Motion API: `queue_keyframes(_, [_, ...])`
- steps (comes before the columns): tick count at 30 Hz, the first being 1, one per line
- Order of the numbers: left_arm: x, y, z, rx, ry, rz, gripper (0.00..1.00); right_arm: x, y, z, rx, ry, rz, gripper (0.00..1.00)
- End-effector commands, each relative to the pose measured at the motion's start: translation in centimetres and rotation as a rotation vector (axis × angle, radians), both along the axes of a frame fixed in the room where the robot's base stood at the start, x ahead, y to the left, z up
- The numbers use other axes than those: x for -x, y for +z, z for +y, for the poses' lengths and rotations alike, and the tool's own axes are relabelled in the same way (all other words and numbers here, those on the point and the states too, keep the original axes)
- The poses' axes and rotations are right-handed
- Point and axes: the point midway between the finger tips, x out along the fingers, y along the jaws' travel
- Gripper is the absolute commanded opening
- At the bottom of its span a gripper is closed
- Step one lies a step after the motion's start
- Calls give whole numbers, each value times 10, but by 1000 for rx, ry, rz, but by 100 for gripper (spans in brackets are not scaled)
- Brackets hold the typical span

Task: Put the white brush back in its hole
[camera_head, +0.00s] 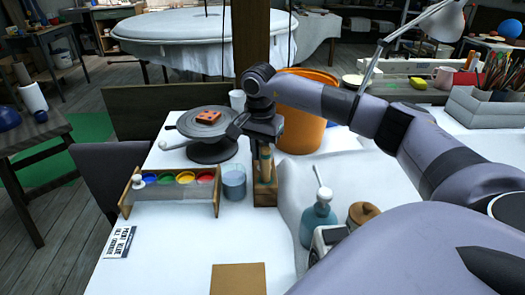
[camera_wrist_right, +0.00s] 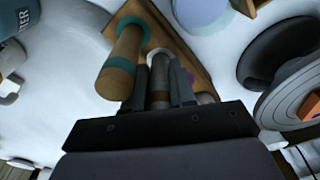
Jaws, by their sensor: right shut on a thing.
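A small wooden block holder (camera_head: 266,193) stands mid-table and shows as a tan board in the right wrist view (camera_wrist_right: 178,28). A tan handle with teal bands (camera_wrist_right: 122,62) stands from it. My right gripper (camera_head: 263,140) is directly above the holder. In the right wrist view its fingers (camera_wrist_right: 159,82) are shut around a slim grey-brown handle (camera_wrist_right: 159,90), probably the white brush. A white ring (camera_wrist_right: 158,53) shows just beyond the fingertips, and a purple mark beside them. The held brush's lower end is hidden, so I cannot tell whether it is in a hole. My left gripper is out of view.
A glass of bluish water (camera_head: 234,184) and a paint rack (camera_head: 170,190) stand left of the holder. A turntable (camera_head: 207,150) carries an orange-red block (camera_head: 208,116). An orange bucket (camera_head: 305,130) is close behind, a blue bottle (camera_head: 318,225) to the right.

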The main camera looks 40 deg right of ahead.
Motion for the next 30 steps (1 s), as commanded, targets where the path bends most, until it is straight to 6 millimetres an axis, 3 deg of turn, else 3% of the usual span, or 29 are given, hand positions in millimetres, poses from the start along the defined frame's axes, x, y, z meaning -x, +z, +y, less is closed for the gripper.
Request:
queue_keyframes(5, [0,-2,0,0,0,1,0,0,-3,0,0,0,0,0])
queue_keyframes(6, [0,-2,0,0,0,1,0,0,-3,0,0,0,0,38])
queue_keyframes(8, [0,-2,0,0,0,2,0,0,-3,0,0,0,0,55])
queue_keyframes(20, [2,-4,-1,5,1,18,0,0,-3,0,0,0,0,55])
queue_keyframes(21, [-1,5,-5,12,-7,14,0,0,-3,0,0,0,0,55])
queue_keyframes(30, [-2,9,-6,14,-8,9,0,1,52,4,0,0,-4,55])
